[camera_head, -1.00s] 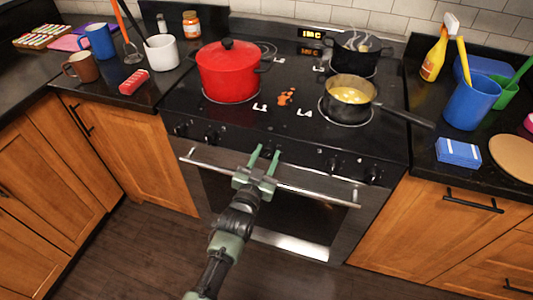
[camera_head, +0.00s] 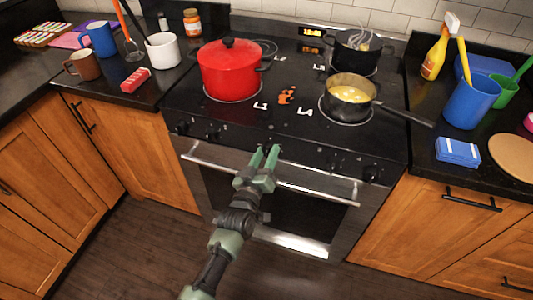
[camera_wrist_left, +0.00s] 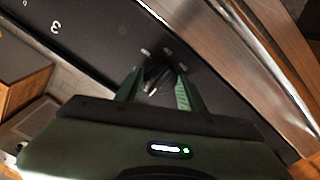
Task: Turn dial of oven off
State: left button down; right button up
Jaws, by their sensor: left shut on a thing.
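The oven (camera_head: 290,215) is built in under the black stovetop, with a row of black dials on its front panel. My left gripper (camera_head: 264,155) reaches the middle of that panel, above the oven handle (camera_head: 330,193). In the left wrist view, a black dial (camera_wrist_left: 155,76) sits between the two green fingers of my left gripper (camera_wrist_left: 158,88), which are shut on it. White marks show around this dial. In the head view my fingers mostly hide it. Other dials are free at the left (camera_head: 181,129) and right (camera_head: 371,172). My right gripper is not in view.
A red pot (camera_head: 228,75) and a saucepan (camera_head: 350,93) with yellow food stand on the stovetop; the saucepan's handle points right. A steaming black pot (camera_head: 357,55) is at the back. The floor is clear.

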pick_arm(q)
jog(key=shift+f, duration=0.1)
dwell(0.4)
jog(key=c, duration=0.9)
grip_release()
jog(key=v, duration=0.7)
jog(key=shift+s+a, duration=0.15)
jog(key=shift+s, duration=0.2)
